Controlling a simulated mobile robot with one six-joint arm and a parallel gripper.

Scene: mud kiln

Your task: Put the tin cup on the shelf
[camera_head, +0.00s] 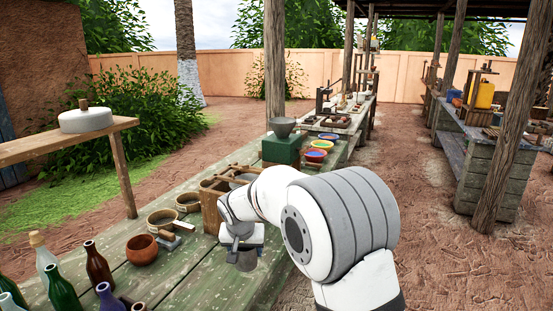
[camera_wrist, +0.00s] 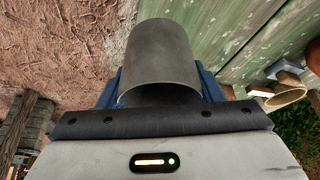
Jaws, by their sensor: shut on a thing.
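The tin cup (camera_wrist: 160,58) is a plain dull grey cylinder, seen large in the wrist view between the two blue fingers of my gripper (camera_wrist: 162,92). My gripper is shut on it. In the head view the cup (camera_head: 247,261) hangs below my gripper (camera_head: 243,246), near the right edge of the green plank table (camera_head: 190,277). I cannot tell whether its base touches the table. A wooden shelf board (camera_head: 60,143) on posts stands at the left, with a white round stone with a wooden peg (camera_head: 86,118) on it. I cannot tell if this is the task's shelf.
Several bottles (camera_head: 98,265) stand at the table's front left. A brown bowl (camera_head: 142,250), sieves (camera_head: 163,222) and a wooden rack (camera_head: 213,205) lie beyond them. A green box with a funnel (camera_head: 281,150) and colored bowls (camera_head: 315,155) stand farther back. Open dirt ground lies to the right.

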